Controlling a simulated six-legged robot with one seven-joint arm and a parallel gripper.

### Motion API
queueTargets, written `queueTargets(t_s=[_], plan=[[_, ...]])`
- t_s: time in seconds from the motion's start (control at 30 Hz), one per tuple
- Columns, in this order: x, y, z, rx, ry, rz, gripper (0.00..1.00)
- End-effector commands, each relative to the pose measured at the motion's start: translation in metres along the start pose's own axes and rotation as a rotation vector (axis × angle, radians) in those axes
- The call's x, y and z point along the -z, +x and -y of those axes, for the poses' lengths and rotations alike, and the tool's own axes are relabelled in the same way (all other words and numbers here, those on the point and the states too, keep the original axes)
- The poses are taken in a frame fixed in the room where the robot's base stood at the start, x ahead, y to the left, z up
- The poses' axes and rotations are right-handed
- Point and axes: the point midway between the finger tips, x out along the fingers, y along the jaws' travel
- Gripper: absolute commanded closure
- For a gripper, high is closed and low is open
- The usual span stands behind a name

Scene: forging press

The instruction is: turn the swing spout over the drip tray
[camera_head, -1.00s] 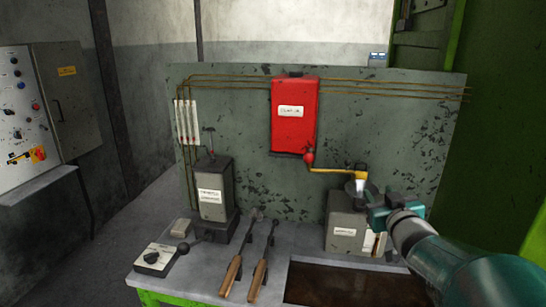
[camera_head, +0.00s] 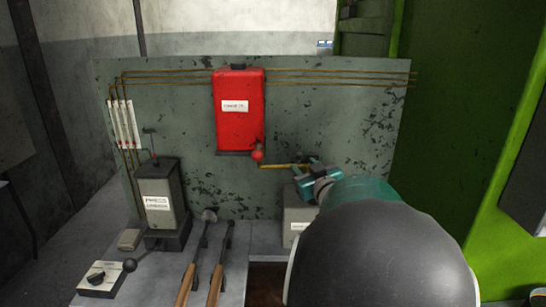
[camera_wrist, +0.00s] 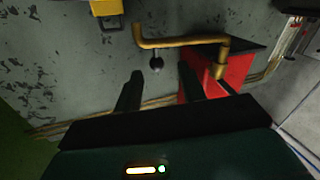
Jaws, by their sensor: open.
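The swing spout is a thin brass pipe (camera_head: 284,166) running right from the foot of the red tank (camera_head: 238,105), below a red ball knob (camera_head: 257,155). My gripper (camera_head: 305,165) is at the spout's right end and hides it. In the wrist view the bent pipe (camera_wrist: 185,41) crosses beyond my open fingers (camera_wrist: 158,72), with nothing between them. A dark brown sunken pan (camera_head: 265,283), possibly the drip tray, is mostly hidden by my arm.
A grey box (camera_head: 297,222) stands under my gripper. A grey labelled unit (camera_head: 160,200) and a small lever box (camera_head: 100,279) are further left. The green panel (camera_head: 175,100) stands behind.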

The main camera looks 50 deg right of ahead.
Motion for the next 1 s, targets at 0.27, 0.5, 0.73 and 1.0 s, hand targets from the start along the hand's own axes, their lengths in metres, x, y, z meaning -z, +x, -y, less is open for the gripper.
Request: queueTargets(t_s=[0.27,0.5,0.73,1.0], plan=[[0.000,0.050,-0.001,-0.002,-0.001,-0.001,0.60],[0.001,0.071,-0.002,-0.003,0.000,-0.002,0.60],[0.001,0.072,-0.002,-0.004,0.001,-0.003,0.60],[0.001,0.072,-0.002,-0.003,0.000,-0.003,1.00]])
